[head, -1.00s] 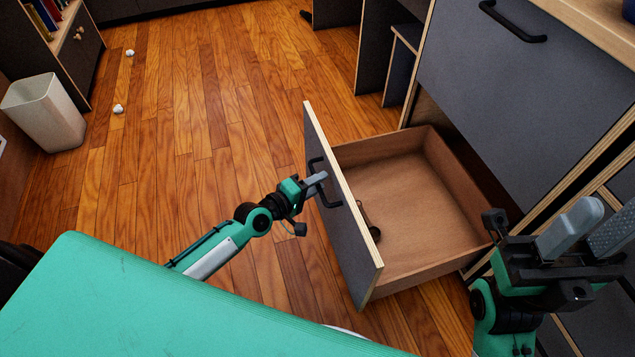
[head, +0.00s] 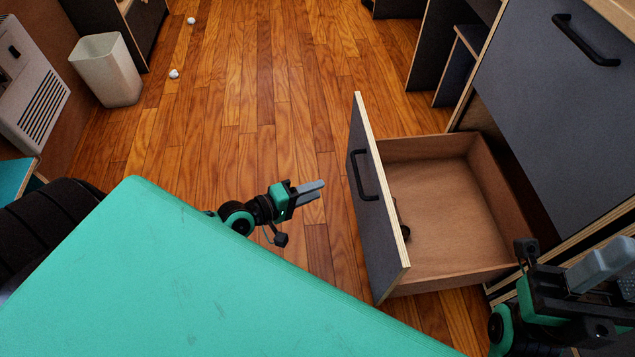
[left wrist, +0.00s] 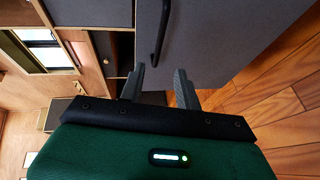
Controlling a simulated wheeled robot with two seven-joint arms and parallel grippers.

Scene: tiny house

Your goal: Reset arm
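My left gripper (head: 312,190) is in the middle of the head view, over the floor and left of the open drawer. Its two grey fingers are apart with nothing between them. The drawer front (head: 378,200) is dark grey with a black handle (head: 362,175); the gripper is clear of the handle. In the left wrist view, the fingers (left wrist: 157,85) are spread and the handle (left wrist: 160,30) lies beyond them. My right gripper (head: 607,275) is at the lower right edge, partly cut off; its finger gap is not clear.
The pulled-out drawer (head: 450,235) holds a small dark item (head: 404,228) near its front. A cabinet (head: 550,110) stands at right. A white bin (head: 106,70) and two small white objects (head: 174,74) are on the wooden floor, which is largely clear at centre.

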